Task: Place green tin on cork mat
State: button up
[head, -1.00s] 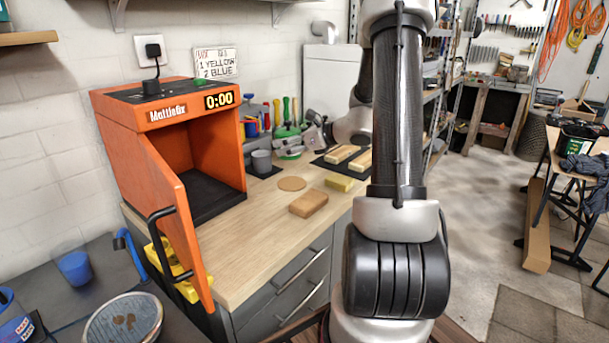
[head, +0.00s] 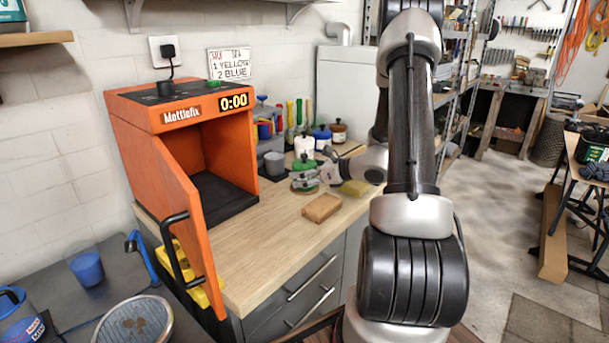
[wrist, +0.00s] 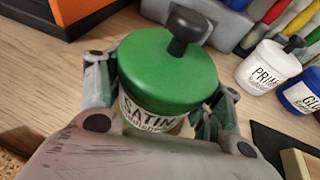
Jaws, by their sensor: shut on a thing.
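The green tin (wrist: 160,75) has a green lid with a dark knob and a white "SATIN" label. My gripper (wrist: 165,108) is shut on its sides in the wrist view. In the head view the tin (head: 304,163) and my gripper (head: 312,182) are over the worktop, beyond the wooden block. The round cork mat is covered or nearly covered by them in the head view. I cannot tell whether the tin touches anything below.
A wooden block (head: 322,207) and a yellow block (head: 357,187) lie nearby. The orange cabinet (head: 160,125) stands left, door open. The front worktop (head: 255,250) is clear.

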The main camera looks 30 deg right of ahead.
jog(key=o, duration=1.4)
jog(key=shift+f, duration=0.1)
jog(key=shift+c, duration=0.2)
